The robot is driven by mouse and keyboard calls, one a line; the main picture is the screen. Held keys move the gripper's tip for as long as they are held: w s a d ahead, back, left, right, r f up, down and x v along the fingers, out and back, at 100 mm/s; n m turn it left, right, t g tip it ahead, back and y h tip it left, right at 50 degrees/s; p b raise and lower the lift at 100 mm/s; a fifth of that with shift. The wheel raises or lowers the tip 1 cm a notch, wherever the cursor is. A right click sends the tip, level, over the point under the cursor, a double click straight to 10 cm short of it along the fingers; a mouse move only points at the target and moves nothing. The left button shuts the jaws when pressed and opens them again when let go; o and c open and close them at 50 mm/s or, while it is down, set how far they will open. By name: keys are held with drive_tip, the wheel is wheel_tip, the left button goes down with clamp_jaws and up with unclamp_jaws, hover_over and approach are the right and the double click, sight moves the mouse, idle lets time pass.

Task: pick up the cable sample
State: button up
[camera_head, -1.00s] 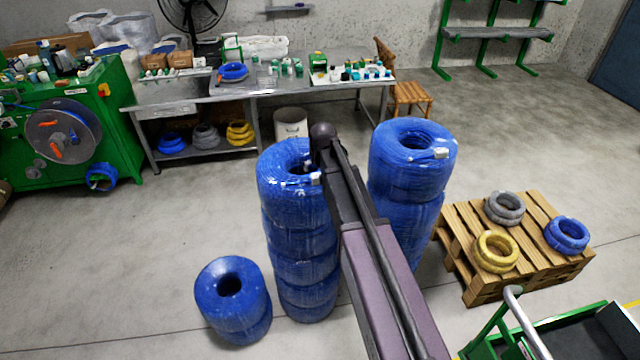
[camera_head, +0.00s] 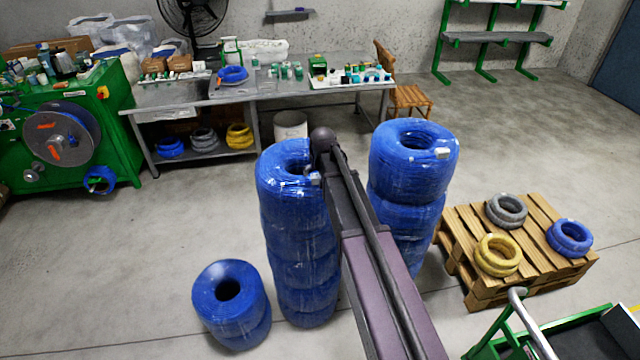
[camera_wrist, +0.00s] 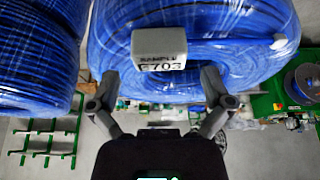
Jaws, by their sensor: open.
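In the wrist view a grey block marked "SAMPLE", with a number that looks like 5703 (camera_wrist: 158,50), sits on a wrapped blue cable coil (camera_wrist: 230,60). My gripper (camera_wrist: 160,80) is open, with one finger low on each side of the block and nothing held between them. I cannot tell whether the fingers touch the coil. In the head view a small pale tag (camera_head: 315,179) shows on the top coil of the left blue stack (camera_head: 300,240). My arm covers part of this stack, and the gripper is not clearly visible there.
A second blue stack (camera_head: 412,165) stands to the right, with a pale tag on top. A short stack (camera_head: 230,305) stands at the left. A pallet (camera_head: 480,290) with small coils and a green cart (camera_head: 540,335) are at the right. A workbench (camera_head: 290,88) is behind.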

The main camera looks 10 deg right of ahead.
drive_tip(key=shift+b+x, duration=0.85)
drive_tip(key=shift+x, duration=0.4)
drive_tip(key=shift+c, duration=0.2)
drive_tip(key=c, duration=1.1)
